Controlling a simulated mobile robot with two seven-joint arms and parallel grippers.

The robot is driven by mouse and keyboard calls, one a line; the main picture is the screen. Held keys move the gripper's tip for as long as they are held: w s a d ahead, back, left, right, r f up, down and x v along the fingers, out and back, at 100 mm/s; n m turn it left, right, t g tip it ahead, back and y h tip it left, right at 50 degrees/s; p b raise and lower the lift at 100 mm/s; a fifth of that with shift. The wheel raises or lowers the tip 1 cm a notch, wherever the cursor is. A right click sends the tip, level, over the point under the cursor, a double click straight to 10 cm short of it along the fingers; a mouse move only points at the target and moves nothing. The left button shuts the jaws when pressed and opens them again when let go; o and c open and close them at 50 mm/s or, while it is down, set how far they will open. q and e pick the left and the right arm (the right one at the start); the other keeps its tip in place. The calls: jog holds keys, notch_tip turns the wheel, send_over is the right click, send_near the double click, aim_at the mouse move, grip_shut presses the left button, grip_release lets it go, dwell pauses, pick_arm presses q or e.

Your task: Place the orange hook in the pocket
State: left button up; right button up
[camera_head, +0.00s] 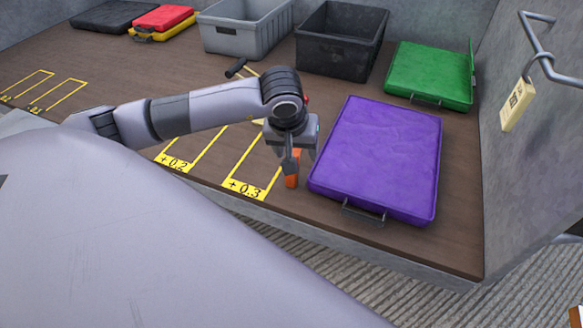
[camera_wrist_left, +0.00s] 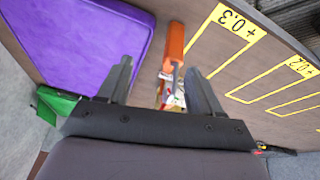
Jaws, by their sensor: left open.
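An orange hook (camera_head: 294,181) is on the brown bench, between the +0.3 marking and the purple padded case. In the left wrist view the orange hook (camera_wrist_left: 174,45) runs ahead of the fingers, with a metal part and a white-and-red patch nearer to me. My left gripper (camera_head: 291,163) is over the hook, pointing down. Its two fingers stand apart in the left wrist view (camera_wrist_left: 160,72), with the hook's near end in line with the gap. I cannot tell whether either finger touches it. I cannot make out a pocket. My right gripper is out of view.
The purple case (camera_head: 380,155) lies close to the right of the hook. A green case (camera_head: 430,73), a black crate (camera_head: 341,55) and a grey crate (camera_head: 243,40) stand behind. Yellow lines (camera_head: 258,160) mark clear bench on the left. A tag (camera_head: 517,103) hangs at right.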

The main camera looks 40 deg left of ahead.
pick_arm(q)
jog(key=shift+y, duration=0.4)
jog(key=w+a+f, duration=0.1)
jog(key=f, duration=0.1)
jog(key=w+a+f+b, duration=0.1)
jog(key=w+a+f, duration=0.1)
jog(key=f, duration=0.1)
jog(key=shift+a+f+b, duration=0.3)
jog(key=shift+f+b, duration=0.05)
grip_shut()
